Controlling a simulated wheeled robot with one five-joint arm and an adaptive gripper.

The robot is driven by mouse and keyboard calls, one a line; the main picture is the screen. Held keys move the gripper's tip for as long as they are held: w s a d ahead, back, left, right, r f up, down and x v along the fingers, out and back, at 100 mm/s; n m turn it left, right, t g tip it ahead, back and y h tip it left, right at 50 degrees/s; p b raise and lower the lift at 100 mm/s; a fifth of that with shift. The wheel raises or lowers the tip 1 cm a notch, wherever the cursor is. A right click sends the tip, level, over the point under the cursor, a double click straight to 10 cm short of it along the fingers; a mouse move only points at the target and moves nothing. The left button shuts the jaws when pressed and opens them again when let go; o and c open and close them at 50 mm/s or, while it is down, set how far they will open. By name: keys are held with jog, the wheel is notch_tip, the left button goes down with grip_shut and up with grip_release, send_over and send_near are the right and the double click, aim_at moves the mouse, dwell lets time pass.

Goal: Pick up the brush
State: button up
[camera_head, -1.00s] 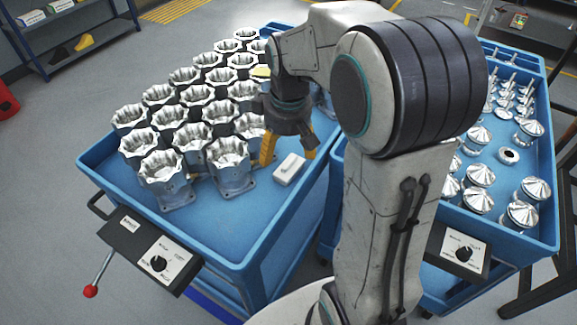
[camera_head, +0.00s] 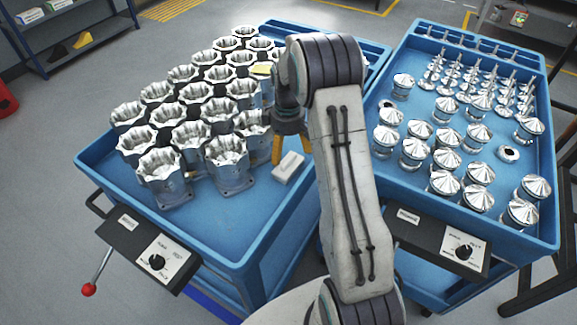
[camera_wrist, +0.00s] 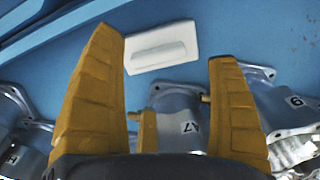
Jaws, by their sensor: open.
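The brush appears to be the small white block (camera_head: 288,167) with a raised grip on top. It lies flat on the blue tray of the left cart, close to its right edge and right of the nearest housings. In the wrist view the white block (camera_wrist: 161,47) lies beyond the fingers, across the gap between their tips. My gripper (camera_head: 290,151) is just behind and above the block in the head view, with its yellow fingers apart. In the wrist view my gripper (camera_wrist: 165,52) is open, with nothing held between the fingers.
Rows of metal housings (camera_head: 229,150) fill the left cart beside the block; some show close under my fingers in the wrist view. The right cart (camera_head: 540,160) holds shiny pistons. The front of the left tray (camera_head: 222,225) is bare.

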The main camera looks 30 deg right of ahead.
aim_at(288, 159)
jog(key=shift+d+f+p, duration=0.1)
jog(key=shift+f+p, duration=0.2)
jog(key=shift+f, duration=2.45)
jog(key=shift+c, duration=0.4)
grip_shut()
